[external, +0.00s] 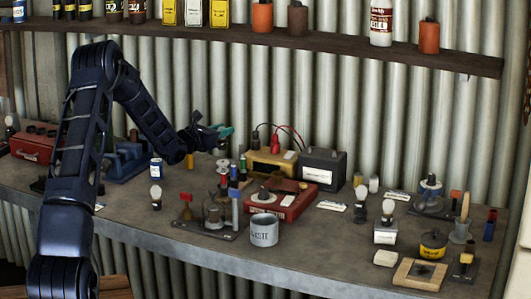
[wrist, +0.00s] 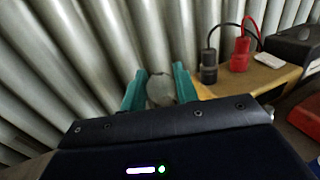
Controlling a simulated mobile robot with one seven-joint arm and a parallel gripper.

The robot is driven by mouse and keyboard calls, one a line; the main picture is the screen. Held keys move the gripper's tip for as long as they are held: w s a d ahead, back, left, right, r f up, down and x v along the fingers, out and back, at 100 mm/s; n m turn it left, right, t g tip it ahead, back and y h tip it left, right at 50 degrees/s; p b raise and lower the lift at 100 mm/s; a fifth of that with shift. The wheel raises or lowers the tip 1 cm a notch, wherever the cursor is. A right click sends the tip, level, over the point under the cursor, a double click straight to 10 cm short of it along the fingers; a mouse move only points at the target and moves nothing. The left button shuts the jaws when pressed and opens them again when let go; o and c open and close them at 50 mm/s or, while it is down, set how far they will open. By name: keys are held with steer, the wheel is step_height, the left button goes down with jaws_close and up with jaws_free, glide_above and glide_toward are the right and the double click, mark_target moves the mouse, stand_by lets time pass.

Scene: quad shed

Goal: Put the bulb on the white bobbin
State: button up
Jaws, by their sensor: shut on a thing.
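My gripper (external: 222,132), with teal fingers, is raised above the back of the bench, near the corrugated wall. In the wrist view its fingers (wrist: 160,90) are shut on a rounded, greyish, glassy thing that looks like the bulb (wrist: 161,89).
Other bulb-like pieces stand on the bench, one at left (external: 156,192) and one on a white box (external: 388,208). A yellow box with leads (external: 270,163), a black box (external: 323,168), a red box (external: 281,201) and a grey waste cup (external: 264,231) crowd the middle. A shelf runs above.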

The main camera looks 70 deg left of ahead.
mark_target(222, 140)
steer(key=shift+f, duration=2)
steer(key=shift+f, duration=0.1)
steer(key=o, duration=1)
steer(key=shift+s, duration=0.2)
steer(key=v, duration=1.1)
steer(key=shift+s+d, duration=0.2)
steer(key=shift+s, duration=0.05)
